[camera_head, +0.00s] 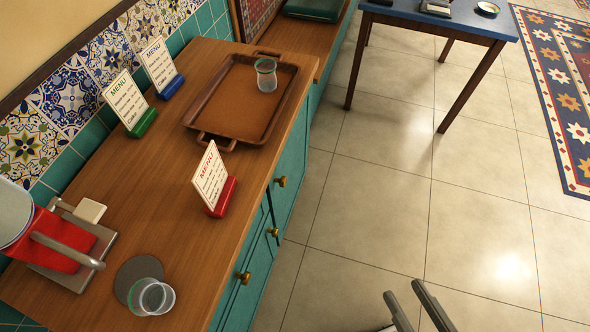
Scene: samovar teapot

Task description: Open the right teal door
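The teal cabinet under the wooden counter runs along the left side of the head view. Its front is seen at a steep angle. The far teal door (292,165) carries a brass knob (280,181) and looks shut. A second brass knob (273,231) and a third brass knob (242,277) sit on the nearer teal panels (250,298), which also look shut. My gripper (403,290) shows at the bottom edge as two grey fingers with a gap between them. It is open and empty, to the right of the cabinet front, apart from the knobs. The gripper's base is out of frame.
On the wooden counter (165,190) stand a brown tray (235,105) with a cup (266,76), three menu stands, a red appliance (45,245) and clear cups (152,297). Tiled floor (370,220) is free beside the cabinet. A blue table (460,25) stands at the back.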

